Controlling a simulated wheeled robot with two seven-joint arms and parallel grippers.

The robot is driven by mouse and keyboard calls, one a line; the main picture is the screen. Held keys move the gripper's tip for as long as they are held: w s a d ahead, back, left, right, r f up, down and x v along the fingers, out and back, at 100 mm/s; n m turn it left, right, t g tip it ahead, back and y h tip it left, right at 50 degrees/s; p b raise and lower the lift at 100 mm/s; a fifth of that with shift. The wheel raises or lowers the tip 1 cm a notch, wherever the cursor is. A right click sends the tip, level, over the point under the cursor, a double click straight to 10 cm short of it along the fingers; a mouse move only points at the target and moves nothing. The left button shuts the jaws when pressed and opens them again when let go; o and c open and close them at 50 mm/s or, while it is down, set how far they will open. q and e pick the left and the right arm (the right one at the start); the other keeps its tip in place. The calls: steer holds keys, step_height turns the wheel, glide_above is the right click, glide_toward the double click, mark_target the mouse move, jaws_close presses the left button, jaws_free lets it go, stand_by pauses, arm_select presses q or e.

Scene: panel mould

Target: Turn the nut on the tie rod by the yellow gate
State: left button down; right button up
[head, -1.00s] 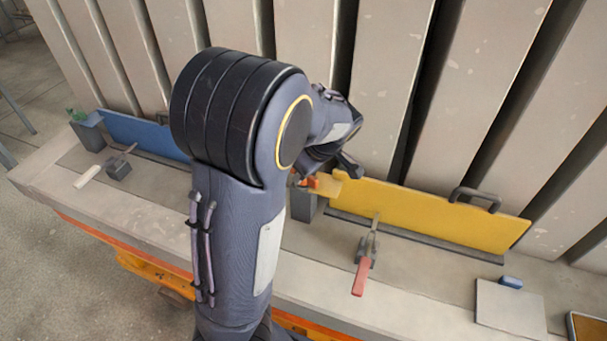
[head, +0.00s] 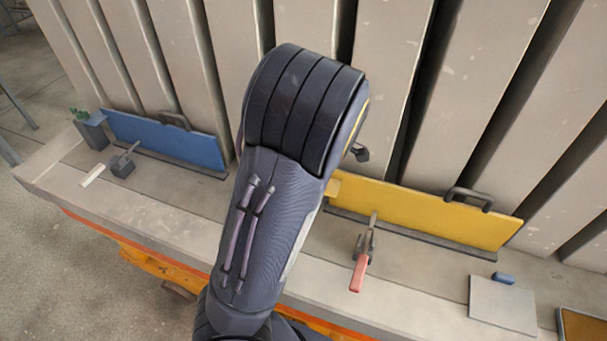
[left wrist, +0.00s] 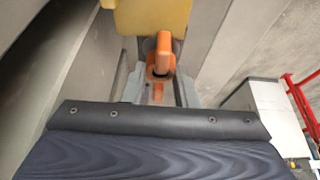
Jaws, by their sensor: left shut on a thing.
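The yellow gate (head: 425,212) stands upright on the bench at right in the head view, its left end behind my left arm. It also shows at the top of the left wrist view (left wrist: 150,18). An orange nut with a raised lug (left wrist: 163,60) sits just below the gate there. My left gripper (left wrist: 160,78) is shut on the orange nut, a grey finger on each side. In the head view my left arm hides the nut and nearly all of the gripper. The tie rod cannot be made out. My right gripper is not in view.
A red-handled clamp (head: 361,262) stands before the yellow gate. A blue gate (head: 165,138) and a white-handled clamp (head: 120,168) are at left. Tall grey panels (head: 470,90) stand close behind.

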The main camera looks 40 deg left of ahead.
arm_select(q)
steer(key=shift+r+p, duration=2.9)
steer(key=shift+r, duration=0.2)
